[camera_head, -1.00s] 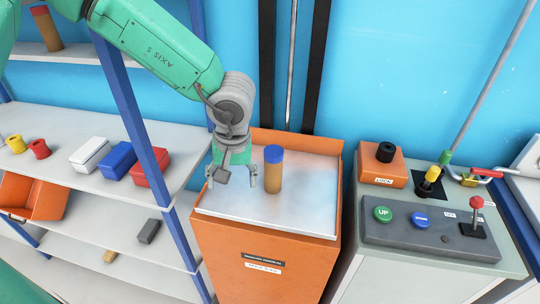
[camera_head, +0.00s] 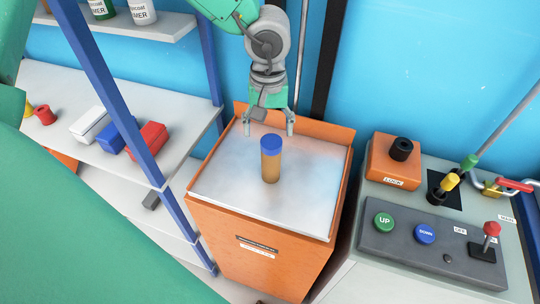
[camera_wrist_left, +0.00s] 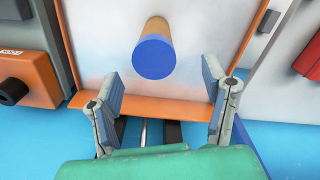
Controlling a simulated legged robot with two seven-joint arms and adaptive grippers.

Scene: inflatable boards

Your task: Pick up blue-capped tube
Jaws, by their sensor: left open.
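The blue-capped tube (camera_head: 271,160) is an amber cylinder standing upright on the pale top of the orange cabinet (camera_head: 262,255). My left gripper (camera_head: 269,130) is open and empty, pointing down just behind the tube in the head view. Its two fingers stand apart on either side of the tube's cap in that view. In the left wrist view the open gripper (camera_wrist_left: 161,108) has the tube (camera_wrist_left: 153,50) ahead of it, centred between the fingers and beyond their tips. My right gripper is not in view.
The orange cabinet has a raised orange rim (camera_head: 340,139) behind its top. A control panel (camera_head: 430,232) with buttons and levers stands at right. A shelf (camera_head: 75,135) with white, blue and red boxes stands at left behind a blue post (camera_head: 105,80).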

